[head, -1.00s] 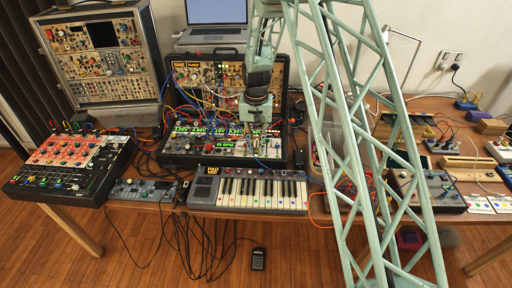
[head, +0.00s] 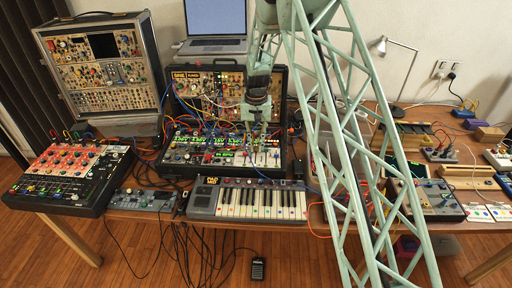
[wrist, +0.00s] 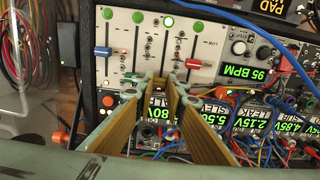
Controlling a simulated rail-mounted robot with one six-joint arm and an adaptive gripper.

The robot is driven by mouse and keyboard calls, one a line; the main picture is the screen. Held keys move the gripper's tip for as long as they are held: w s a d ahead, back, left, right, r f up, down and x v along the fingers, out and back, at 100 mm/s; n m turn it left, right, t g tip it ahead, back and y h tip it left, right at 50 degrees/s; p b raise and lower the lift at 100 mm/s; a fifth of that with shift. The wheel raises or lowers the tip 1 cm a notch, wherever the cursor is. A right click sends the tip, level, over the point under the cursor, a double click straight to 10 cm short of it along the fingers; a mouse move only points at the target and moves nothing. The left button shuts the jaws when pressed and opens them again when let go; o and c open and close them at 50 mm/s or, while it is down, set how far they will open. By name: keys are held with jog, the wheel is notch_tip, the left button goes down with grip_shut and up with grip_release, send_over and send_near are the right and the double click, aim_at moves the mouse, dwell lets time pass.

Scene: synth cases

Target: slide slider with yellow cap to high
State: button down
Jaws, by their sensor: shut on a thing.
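The slider panel (wrist: 150,45) is a pale plate with several upright slots in the wrist view, shown upside down. My gripper (wrist: 163,82) reaches down at the panel's lower middle, its fingertips close together on something small between them. The fingers hide this piece, and I cannot make out a yellow cap. In the head view my gripper (head: 258,128) is over the right part of the synth case (head: 222,168).
Patch cables (wrist: 265,55) and knobs crowd the right side of the wrist view. A keyboard (head: 248,212) stands in front of the case. A laptop (head: 216,20) is behind it. A red-topped mixer (head: 62,175) is at left.

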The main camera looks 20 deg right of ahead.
jog(key=c, duration=2.6)
grip_release()
jog(key=shift+w, duration=0.1)
jog(key=shift+r, duration=4.05)
